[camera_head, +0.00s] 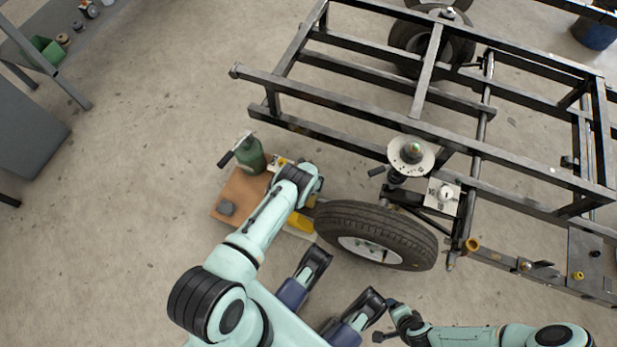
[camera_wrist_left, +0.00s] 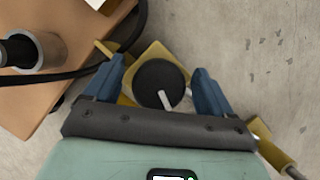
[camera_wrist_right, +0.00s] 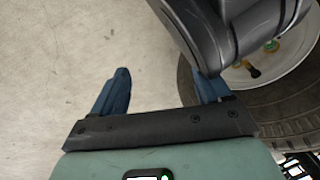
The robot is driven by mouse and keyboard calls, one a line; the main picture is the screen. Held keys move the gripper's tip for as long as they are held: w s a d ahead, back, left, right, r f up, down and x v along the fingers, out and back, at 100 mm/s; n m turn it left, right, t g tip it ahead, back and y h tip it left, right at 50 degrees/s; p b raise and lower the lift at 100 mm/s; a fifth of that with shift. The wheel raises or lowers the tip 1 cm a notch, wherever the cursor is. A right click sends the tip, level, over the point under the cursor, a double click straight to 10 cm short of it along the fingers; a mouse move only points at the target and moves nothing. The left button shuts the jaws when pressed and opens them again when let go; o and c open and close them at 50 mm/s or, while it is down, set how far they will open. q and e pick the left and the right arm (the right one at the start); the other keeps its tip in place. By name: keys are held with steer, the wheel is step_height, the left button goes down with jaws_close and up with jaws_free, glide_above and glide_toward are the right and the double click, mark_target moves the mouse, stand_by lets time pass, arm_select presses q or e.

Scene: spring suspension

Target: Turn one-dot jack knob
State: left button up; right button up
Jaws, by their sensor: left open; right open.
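The jack knob (camera_wrist_left: 150,80), a dark round knob with a white line on its face, is in the left wrist view on a yellow jack (camera_wrist_left: 165,50). My left gripper (camera_wrist_left: 160,74) is open, with one blue finger on each side of the knob; I cannot tell whether they touch it. No dot mark is readable on this jack. In the head view, part of the yellow jack (camera_head: 300,222) shows beside the wheel, and my left wrist hides the knob. My right gripper (camera_wrist_right: 163,76) is open and empty over bare floor, near the wheel.
The wheel (camera_head: 345,217) stands right of the jack, attached to a black frame (camera_head: 350,100). A dark cable (camera_wrist_left: 105,60) runs beside the jack. A grey bench (camera_head: 45,20) stands far left.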

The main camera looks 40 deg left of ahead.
arm_select(q)
steer(key=c, duration=1)
steer(key=shift+o, duration=0.2)
